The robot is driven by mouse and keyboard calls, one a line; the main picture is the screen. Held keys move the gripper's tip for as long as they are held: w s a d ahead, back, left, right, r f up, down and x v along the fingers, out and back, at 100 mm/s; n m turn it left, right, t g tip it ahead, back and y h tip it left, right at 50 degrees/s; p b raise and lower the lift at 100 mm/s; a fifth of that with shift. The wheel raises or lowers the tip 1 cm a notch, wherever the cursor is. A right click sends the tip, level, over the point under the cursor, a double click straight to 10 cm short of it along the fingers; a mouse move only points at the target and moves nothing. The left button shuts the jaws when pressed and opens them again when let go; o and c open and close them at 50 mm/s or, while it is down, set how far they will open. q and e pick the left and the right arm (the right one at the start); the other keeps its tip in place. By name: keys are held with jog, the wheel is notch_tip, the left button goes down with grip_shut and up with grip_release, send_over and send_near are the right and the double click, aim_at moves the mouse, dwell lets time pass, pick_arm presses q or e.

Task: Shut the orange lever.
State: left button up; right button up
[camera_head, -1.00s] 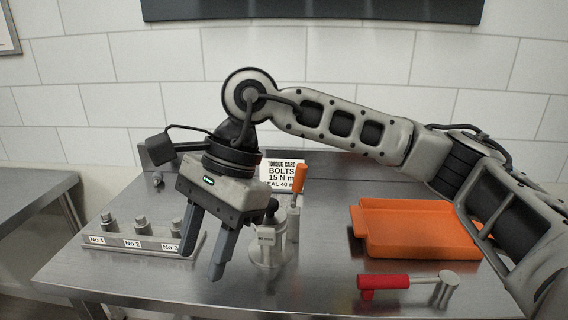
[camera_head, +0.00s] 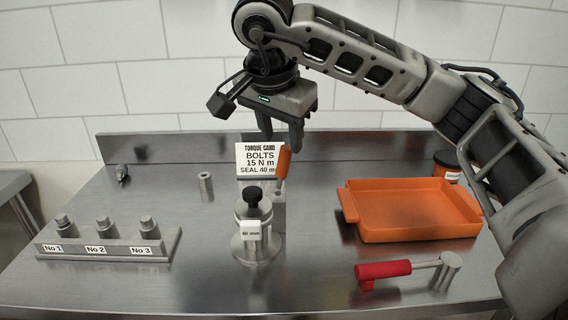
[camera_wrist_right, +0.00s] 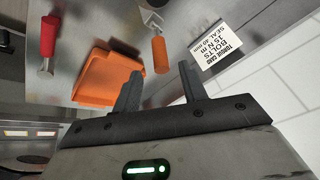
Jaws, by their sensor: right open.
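The orange lever (camera_head: 283,162) stands upright with a slight tilt, just behind the metal depositor (camera_head: 258,235) and at the right edge of the torque card (camera_head: 257,160). It also shows in the right wrist view as an orange grip (camera_wrist_right: 160,54) on a metal stem. My right gripper (camera_head: 281,142) is open and empty, with its fingers pointing down just above the lever's top in the head view. In the right wrist view its two fingers (camera_wrist_right: 160,74) appear on either side of the orange grip; I cannot tell the exact gap. My left gripper is not in view.
An orange tray (camera_head: 415,236) stands to the right, with a red-handled tool (camera_head: 385,269) in front. A rack (camera_head: 105,254) with several numbered pieces is at left. A small metal cylinder (camera_head: 206,184) stands behind it. A dark jar with an orange label (camera_head: 447,165) is behind the tray.

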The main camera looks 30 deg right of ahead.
aim_at(283, 152)
jog(key=x, duration=0.6)
jog(key=shift+w+d+f, duration=0.1)
jog(key=shift+d+f, duration=0.05)
jog(key=shift+f, duration=0.15)
grip_shut()
